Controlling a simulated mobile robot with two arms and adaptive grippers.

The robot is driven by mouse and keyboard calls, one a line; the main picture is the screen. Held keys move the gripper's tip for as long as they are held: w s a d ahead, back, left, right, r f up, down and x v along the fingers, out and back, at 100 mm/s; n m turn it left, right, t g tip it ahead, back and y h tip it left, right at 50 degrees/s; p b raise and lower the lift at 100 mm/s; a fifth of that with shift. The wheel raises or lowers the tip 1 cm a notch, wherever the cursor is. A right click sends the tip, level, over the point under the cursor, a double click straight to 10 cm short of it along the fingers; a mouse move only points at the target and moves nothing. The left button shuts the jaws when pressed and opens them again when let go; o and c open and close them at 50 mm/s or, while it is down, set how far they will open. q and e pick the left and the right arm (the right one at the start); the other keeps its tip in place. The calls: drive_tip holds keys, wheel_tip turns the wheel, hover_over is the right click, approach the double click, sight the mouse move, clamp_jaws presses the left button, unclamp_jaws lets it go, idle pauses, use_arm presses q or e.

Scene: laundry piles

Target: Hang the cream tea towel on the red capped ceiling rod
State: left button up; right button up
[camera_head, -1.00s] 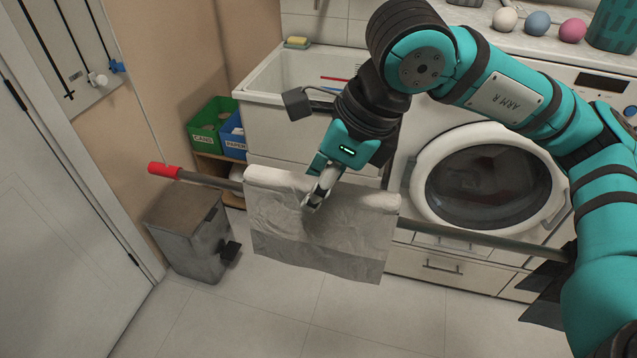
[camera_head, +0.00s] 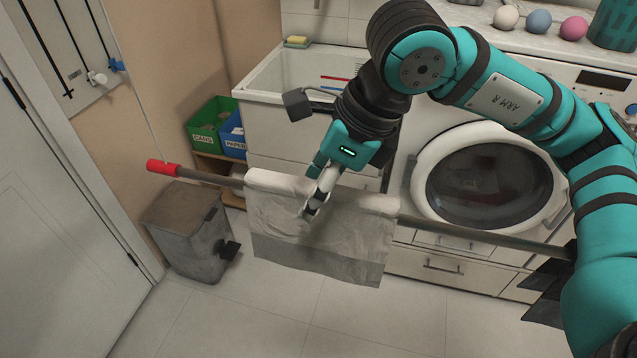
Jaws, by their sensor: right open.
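The cream tea towel (camera_head: 350,245) is draped over the rod (camera_head: 455,237), folded over its top with the near side hanging down in front. A grey band runs along its lower edge. The rod has a red cap (camera_head: 163,168) at its left end. My right gripper (camera_head: 311,208) is at the towel's front, pointing down, with its fingers just below the rod. It is open; the picture does not show clearly whether the fingers touch the cloth. The towel's far side is hidden. My left gripper is not in view.
A white washing machine (camera_head: 425,190) and a sink (camera_head: 265,90) stand behind the rod. A grey bin (camera_head: 190,235) is below the red cap. Green (camera_head: 205,130) and blue boxes sit on a low shelf. Floor in front is clear.

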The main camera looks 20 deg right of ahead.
drive_tip(key=v, duration=1.2)
